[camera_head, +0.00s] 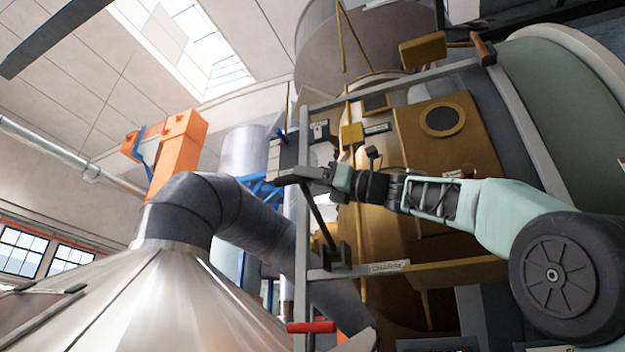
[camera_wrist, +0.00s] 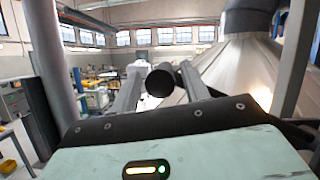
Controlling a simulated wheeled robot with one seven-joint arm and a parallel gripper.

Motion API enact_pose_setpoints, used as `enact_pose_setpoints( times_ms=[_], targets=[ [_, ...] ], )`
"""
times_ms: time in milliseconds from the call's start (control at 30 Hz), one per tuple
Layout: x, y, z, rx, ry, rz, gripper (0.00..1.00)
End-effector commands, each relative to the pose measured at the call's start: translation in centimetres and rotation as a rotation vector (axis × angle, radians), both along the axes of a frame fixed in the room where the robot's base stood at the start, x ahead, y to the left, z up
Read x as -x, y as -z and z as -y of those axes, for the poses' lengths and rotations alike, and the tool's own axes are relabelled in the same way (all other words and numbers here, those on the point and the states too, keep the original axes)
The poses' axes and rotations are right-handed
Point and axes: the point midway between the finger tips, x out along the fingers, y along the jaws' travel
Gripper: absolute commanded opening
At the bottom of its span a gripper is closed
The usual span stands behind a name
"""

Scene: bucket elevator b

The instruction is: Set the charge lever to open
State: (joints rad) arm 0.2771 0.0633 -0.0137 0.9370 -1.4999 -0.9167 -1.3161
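The charge lever (camera_head: 321,217) is a dark rod that rises and tilts left from a dark pivot block, beside a small plate lettered "CHARGE" (camera_head: 388,267). My gripper (camera_head: 290,176) is at the lever's upper end in the head view. In the wrist view, the round dark end of the handle (camera_wrist: 160,82) lies between the two fingers of my gripper (camera_wrist: 161,76). The fingers are apart, and a narrow gap shows on the right of the handle end. Contact on the left side cannot be told. The handle's far part is mostly hidden.
A yellow-brown housing (camera_head: 450,135) lies right. A grey pipe (camera_head: 188,205) and metal cone (camera_head: 160,295) fill the lower left.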

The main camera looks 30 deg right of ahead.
Motion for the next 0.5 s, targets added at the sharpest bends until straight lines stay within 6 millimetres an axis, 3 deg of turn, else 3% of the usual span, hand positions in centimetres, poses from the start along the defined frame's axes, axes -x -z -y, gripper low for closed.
enact_pose_setpoints(
  times_ms=[267, 500],
  targets=[
    [0.0, 0.6, 0.4, -0.001, 0.002, -0.008, 0.45],
    [3.0, 2.2, 3.0, -0.001, 0.006, -0.003, 0.45]
  ],
)
